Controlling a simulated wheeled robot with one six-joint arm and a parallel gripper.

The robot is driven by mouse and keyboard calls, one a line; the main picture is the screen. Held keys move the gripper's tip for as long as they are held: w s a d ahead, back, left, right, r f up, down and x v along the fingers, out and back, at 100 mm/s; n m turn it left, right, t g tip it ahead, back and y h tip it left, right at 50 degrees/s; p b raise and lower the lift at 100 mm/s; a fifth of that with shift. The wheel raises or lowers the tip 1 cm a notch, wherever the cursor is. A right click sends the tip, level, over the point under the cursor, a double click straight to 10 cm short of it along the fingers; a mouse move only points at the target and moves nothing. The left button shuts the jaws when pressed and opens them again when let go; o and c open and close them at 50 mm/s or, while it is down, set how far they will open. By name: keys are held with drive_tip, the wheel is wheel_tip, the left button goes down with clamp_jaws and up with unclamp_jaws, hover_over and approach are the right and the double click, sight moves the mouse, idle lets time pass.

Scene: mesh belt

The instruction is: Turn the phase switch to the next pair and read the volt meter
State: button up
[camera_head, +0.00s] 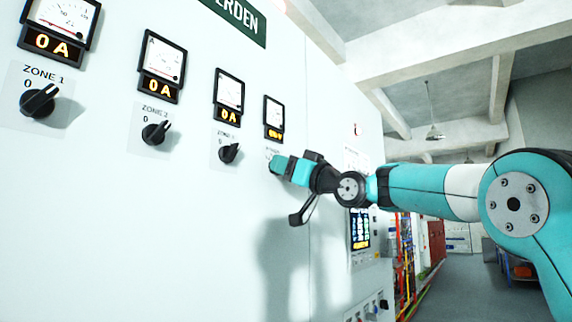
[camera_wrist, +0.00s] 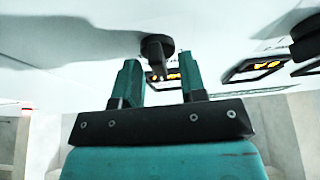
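The volt meter (camera_head: 273,117) is the fourth, rightmost meter on the white panel. Its lit orange display is too small to read. The phase switch, a black rotary knob (camera_wrist: 156,48), shows in the wrist view; in the head view my gripper hides it. My gripper (camera_head: 277,165) is at the panel just below the volt meter. In the wrist view, my gripper (camera_wrist: 160,72) is open, with its two teal fingers apart. The knob's handle appears between the fingertips, with gaps on both sides. I see no contact.
To the left are three ammeters, for zone 1 (camera_head: 57,25), zone 2 (camera_head: 161,67) and a third (camera_head: 229,95), reading 0 A. Knobs (camera_head: 38,101) sit below them. A lit touch screen (camera_head: 360,229) is lower right. An open aisle (camera_head: 450,280) runs along the right.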

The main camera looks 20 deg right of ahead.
clamp_jaws()
drive_tip(key=shift+s+m+t+h, duration=0.1)
drive_tip(key=shift+m+t+h, duration=0.2)
drive_tip(key=shift+m, duration=0.3)
drive_tip(key=shift+r+m+t+h, duration=0.15)
drive_tip(key=shift+m+h, duration=0.75)
drive_tip(key=shift+m, duration=1)
drive_tip(key=shift+m+t+h, duration=0.25)
drive_tip(key=shift+m+h, duration=0.65)
drive_tip(key=shift+m, duration=1)
drive_tip(key=shift+r+m+t+h, duration=0.15)
drive_tip(key=shift+m+h, duration=0.75)
drive_tip(key=shift+m, duration=1)
drive_tip(key=shift+f, duration=0.1)
unclamp_jaws()
drive_tip(key=shift+f, duration=0.15)
